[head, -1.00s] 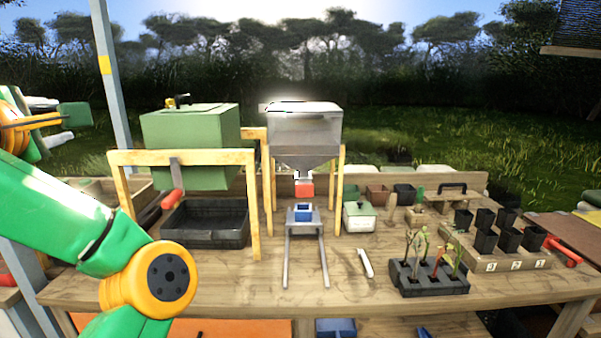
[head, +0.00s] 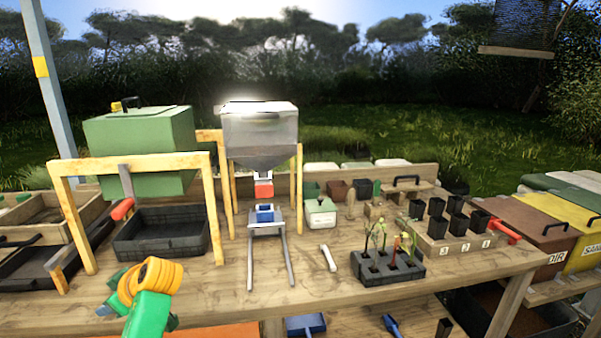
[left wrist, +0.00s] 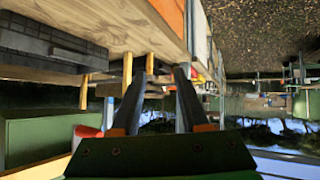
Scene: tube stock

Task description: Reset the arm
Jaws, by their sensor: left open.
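My left arm (head: 148,305), green with a yellow joint, shows at the bottom left of the head view, over the front of the wooden bench. In the left wrist view my left gripper (left wrist: 160,84) has its two dark fingers apart, with nothing between them. That view is tipped over, with the bench at the top. My right arm and gripper are in neither view.
On the bench (head: 225,302) stand a green tank (head: 140,140) over a black tray (head: 162,232), a grey hopper (head: 260,130), a seedling block (head: 388,268) and black pots (head: 455,225). Lidded bins (head: 530,225) stand at the right. The bench's front middle is mostly clear.

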